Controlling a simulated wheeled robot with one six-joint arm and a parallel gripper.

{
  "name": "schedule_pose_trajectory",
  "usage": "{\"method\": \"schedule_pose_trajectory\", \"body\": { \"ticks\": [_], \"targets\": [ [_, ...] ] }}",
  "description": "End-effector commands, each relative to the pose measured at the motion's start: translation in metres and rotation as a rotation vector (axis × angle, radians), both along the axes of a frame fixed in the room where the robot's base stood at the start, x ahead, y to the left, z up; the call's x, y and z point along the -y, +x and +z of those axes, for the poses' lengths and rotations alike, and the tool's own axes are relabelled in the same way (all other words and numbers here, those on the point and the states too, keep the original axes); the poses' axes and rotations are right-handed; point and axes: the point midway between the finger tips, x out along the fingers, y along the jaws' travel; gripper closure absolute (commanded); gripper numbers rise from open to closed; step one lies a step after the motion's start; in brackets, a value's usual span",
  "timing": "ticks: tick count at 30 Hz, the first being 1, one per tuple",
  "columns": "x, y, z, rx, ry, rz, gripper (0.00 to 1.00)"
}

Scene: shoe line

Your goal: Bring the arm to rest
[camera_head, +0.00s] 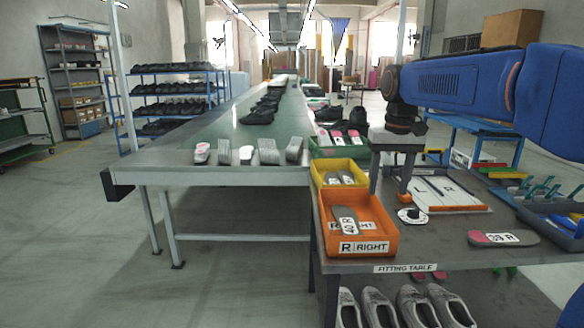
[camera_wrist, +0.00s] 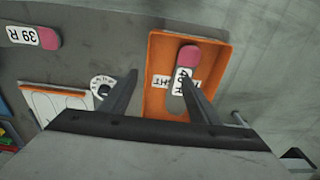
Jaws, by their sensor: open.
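My gripper (camera_head: 390,190) hangs from my blue arm, fingers pointing down, above the fitting table (camera_head: 450,262). In the wrist view my gripper (camera_wrist: 160,76) has its two fingers spread, with nothing held between them. Below it is the orange bin marked RIGHT (camera_head: 383,245), which also shows in the wrist view (camera_wrist: 213,44). An insole labelled 40 R (camera_head: 347,214) lies in that bin, apart from the fingers; its pink end shows in the wrist view (camera_wrist: 188,56).
An insole labelled 39 R (camera_head: 503,238) lies on the table at right. A white disc (camera_head: 412,216) and an orange-edged tray (camera_head: 462,208) are near the gripper. A yellow bin (camera_head: 323,184) and green bin (camera_head: 322,153) stand behind the orange bin. The conveyor (camera_head: 215,135) carries shoes.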

Motion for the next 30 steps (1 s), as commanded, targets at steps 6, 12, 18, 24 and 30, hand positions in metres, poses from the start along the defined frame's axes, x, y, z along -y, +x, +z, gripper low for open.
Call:
{"method": "schedule_pose_trajectory", "body": {
  "ticks": [6,12,18,24,30],
  "targets": [
    [0.011,-0.062,-0.012,0.061,0.002,-0.001,0.44],
    [0.02,-0.119,-0.033,0.12,0.003,0.0,0.44],
    [0.027,-0.175,-0.062,0.178,0.003,-0.001,0.44],
    [0.033,-0.227,-0.099,0.237,0.001,0.001,0.44],
    [0.037,-0.274,-0.141,0.292,-0.002,0.0,0.44]
  ]
}}
